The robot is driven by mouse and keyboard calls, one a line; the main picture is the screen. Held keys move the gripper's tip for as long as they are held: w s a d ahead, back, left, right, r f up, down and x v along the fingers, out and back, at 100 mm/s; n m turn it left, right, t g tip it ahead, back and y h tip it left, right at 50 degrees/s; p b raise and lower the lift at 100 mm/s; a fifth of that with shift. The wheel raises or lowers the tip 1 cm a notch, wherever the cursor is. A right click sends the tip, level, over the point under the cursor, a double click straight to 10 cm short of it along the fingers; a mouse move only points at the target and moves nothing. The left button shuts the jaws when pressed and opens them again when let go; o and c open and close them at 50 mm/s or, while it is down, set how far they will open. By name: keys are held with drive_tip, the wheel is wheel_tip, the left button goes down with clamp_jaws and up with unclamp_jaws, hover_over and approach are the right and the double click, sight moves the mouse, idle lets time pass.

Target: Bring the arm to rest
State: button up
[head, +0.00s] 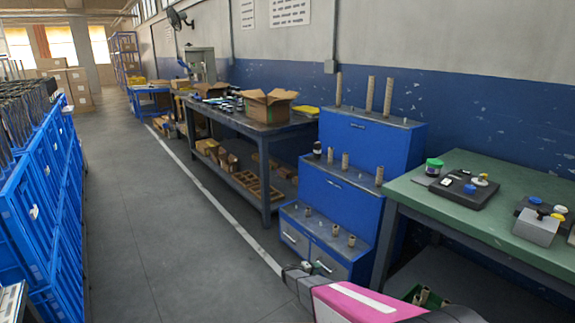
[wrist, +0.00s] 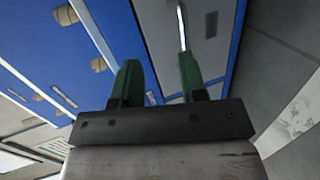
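My gripper (head: 307,270) is low in front of the blue stepped cabinet, at the end of my pink and grey arm in the head view. In the wrist view my gripper (wrist: 160,85) shows two green fingers standing apart with nothing held between them. A blue and grey cabinet front fills the background behind the fingers. Whether the gripper touches the cabinet cannot be told.
The blue stepped cabinet (head: 345,195) carries several upright cardboard tubes. A green-topped table (head: 455,220) with small devices stands at right. A dark workbench (head: 240,128) holds an open cardboard box (head: 268,106). Blue racks (head: 40,190) line the left. The grey floor (head: 150,230) between is clear.

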drive_tip(key=s+d+r+m+g+y, duration=0.25)
drive_tip(key=s+d+r+g, duration=0.2)
drive_tip(key=s+r, duration=0.6)
drive_tip(key=s+a+r+m+g+y, duration=0.2)
drive_tip(key=s+r+y, duration=0.8)
drive_tip(key=s+r, duration=1.1)
wheel_tip(320, 180, up, 3)
drive_tip(key=shift+r+m+g, duration=0.15)
drive_tip(key=shift+m+g, duration=0.3)
drive_tip(key=shift+m, duration=0.2)
